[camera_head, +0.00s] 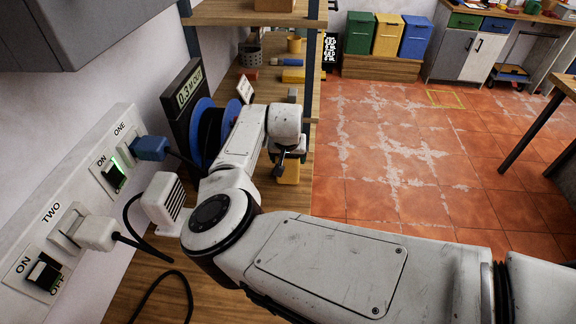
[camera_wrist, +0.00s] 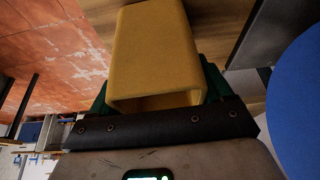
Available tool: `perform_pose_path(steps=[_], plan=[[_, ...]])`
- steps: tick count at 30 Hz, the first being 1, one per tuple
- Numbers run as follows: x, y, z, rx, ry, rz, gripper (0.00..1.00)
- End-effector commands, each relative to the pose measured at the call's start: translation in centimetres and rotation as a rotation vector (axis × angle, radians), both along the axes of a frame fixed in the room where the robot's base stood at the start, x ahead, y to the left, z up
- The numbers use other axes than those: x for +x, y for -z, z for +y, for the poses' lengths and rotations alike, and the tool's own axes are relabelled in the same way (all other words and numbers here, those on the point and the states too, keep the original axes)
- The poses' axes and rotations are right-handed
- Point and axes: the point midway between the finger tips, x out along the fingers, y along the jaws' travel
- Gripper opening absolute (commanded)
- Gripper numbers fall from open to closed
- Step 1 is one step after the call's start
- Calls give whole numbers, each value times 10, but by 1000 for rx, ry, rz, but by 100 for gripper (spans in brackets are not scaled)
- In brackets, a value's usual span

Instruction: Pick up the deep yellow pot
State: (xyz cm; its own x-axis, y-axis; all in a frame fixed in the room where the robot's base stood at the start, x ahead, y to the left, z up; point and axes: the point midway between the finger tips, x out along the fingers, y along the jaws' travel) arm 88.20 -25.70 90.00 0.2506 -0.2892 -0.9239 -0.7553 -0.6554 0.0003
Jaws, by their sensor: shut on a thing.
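A deep yellow pot (camera_wrist: 155,50), squarish and hollow, fills the upper middle of the wrist view. Its open end faces my gripper (camera_wrist: 156,88), whose green-edged fingers lie on either side of it. My gripper is shut on this pot. In the head view my gripper (camera_head: 288,158) is over the wooden shelf, and part of the yellow pot (camera_head: 290,174) shows below it. The rest of the pot is hidden by my wrist. I cannot tell whether it touches the shelf.
A blue reel (camera_head: 201,122) and a dark sign (camera_head: 186,98) stand left of my gripper. Shelf posts (camera_head: 315,50) rise behind it. A yellow cup (camera_head: 294,44), a yellow block (camera_head: 293,76) and a grey basket (camera_head: 250,54) lie farther back. The tiled floor (camera_head: 400,150) at right is open.

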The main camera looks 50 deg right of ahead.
Motion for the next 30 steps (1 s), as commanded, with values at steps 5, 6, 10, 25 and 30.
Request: perform_pose_path(steps=[5, 6, 10, 25, 30], plan=[[0, 0, 0, 0, 0, 0, 45], [0, 0, 0, -1, 0, -1, 44], [0, -1, 0, -1, 0, -1, 44], [-6, -38, 2, -3, 1, -2, 44], [-31, -70, 10, -5, 2, -4, 44]])
